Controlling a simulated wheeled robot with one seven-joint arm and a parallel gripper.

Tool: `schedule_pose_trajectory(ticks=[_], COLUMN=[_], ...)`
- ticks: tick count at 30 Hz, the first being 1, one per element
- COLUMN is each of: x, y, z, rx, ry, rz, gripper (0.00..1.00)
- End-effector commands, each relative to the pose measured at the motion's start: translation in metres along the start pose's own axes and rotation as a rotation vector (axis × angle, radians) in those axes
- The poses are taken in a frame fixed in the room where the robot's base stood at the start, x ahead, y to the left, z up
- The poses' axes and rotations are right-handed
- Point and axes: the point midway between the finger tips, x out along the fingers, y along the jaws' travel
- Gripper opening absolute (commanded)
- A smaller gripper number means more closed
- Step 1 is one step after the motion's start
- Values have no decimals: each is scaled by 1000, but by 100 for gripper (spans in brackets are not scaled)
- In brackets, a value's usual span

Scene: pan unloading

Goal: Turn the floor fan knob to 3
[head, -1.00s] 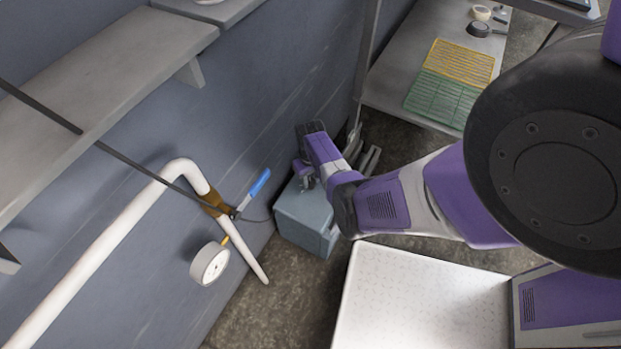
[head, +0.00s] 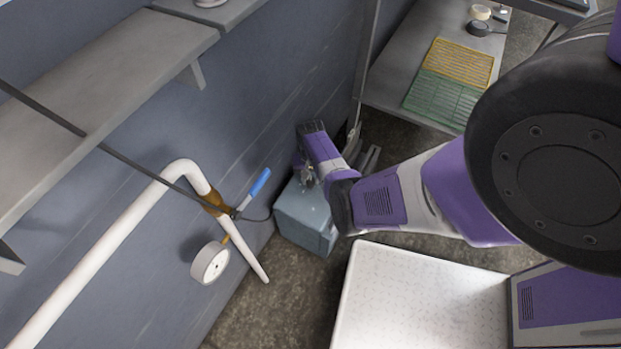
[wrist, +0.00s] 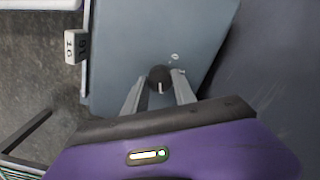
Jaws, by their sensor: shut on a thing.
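A dark round knob (wrist: 159,73) with a pale pointer line sits on the face of a blue-grey box (wrist: 135,32) in the wrist view. The same box (head: 304,222) stands on the floor against the wall in the head view. My gripper (wrist: 160,79) has its two grey fingers on either side of the knob, shut on it. The pointer line runs roughly down the picture, between the fingers. Small white marks (wrist: 175,57) lie right of the knob, too small to read. In the head view my gripper (head: 306,178) is above the box and the knob is hidden.
A white pipe (head: 125,228) with a blue-handled valve (head: 258,186) and a round gauge (head: 210,263) is left of the box. A white tray-like surface (head: 420,300) lies in front. A shelf (head: 90,90) juts from the wall.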

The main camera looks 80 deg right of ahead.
Motion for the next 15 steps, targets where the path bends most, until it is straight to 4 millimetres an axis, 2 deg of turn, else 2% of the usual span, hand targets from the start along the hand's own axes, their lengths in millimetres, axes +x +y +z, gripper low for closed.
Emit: schedule_pose_trajectory(ticks=[8, 9, 12, 15], x=[0, 0, 0, 0], y=[0, 0, 0, 0], z=[1, 1, 1, 0], rx=[3, 3, 2, 2], ry=[-2, -2, -2, -1], rz=[0, 0, 0, 0], gripper=[0, 36, 54, 54])
